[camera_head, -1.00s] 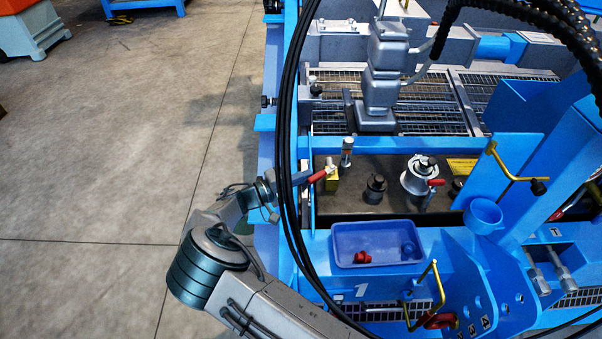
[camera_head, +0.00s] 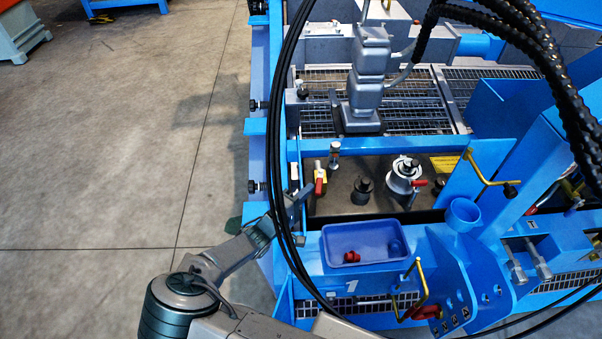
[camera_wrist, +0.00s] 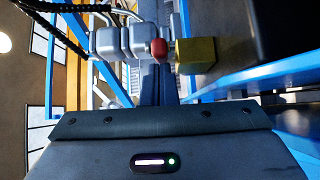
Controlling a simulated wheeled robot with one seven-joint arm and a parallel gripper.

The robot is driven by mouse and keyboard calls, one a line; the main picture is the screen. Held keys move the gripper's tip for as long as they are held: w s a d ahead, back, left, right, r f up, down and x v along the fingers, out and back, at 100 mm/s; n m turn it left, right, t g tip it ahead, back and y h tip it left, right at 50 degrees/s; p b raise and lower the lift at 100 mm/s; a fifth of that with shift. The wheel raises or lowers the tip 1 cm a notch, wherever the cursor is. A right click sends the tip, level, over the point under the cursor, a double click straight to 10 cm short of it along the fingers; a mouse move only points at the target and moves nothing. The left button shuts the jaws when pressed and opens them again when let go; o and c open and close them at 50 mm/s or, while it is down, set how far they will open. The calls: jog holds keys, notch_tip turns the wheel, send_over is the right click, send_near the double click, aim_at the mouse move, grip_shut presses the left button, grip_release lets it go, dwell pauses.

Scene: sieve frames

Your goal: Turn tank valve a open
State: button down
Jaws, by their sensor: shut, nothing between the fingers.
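A small valve with a yellow body (camera_head: 322,168) and a red lever (camera_head: 319,186) stands at the left of the dark recessed panel. Its lever points toward the front of the bench. No label is readable to confirm that it is tank valve a. My gripper (camera_head: 305,191) is shut and empty, just left of the lever, with a small gap seeming to lie between them. In the wrist view, the closed fingertips (camera_wrist: 158,72) are below the rounded red lever end (camera_wrist: 158,49), and the yellow body (camera_wrist: 195,52) is to its right. Contact there cannot be told.
A silver canister (camera_head: 402,178) with another red lever and a dark knob (camera_head: 362,188) stand to the right. A blue tray (camera_head: 335,258) with a red part lies in front. Black cables (camera_head: 283,130) hang across my arm. Blue rails edge the panel; open floor lies left.

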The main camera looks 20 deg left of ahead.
jog(key=shift+s+d+p, duration=0.2)
jog(key=shift+d+p, duration=0.35)
jog(key=shift+d, duration=0.65)
jog(key=shift+w+d+f, duration=0.1)
jog(key=shift+w+d, duration=0.05)
jog(key=shift+d, duration=0.1)
jog(key=shift+a, duration=0.15)
jog(key=shift+s+a+f, duration=0.1)
jog(key=shift+s+a, duration=0.1)
jog(key=shift+a, duration=0.25)
jog(key=v, duration=0.3)
jog(key=d+v, duration=0.1)
jog(key=v, duration=0.3)
jog(key=d+v, duration=0.1)
jog(key=v, duration=0.3)
jog(key=shift+s, duration=0.5)
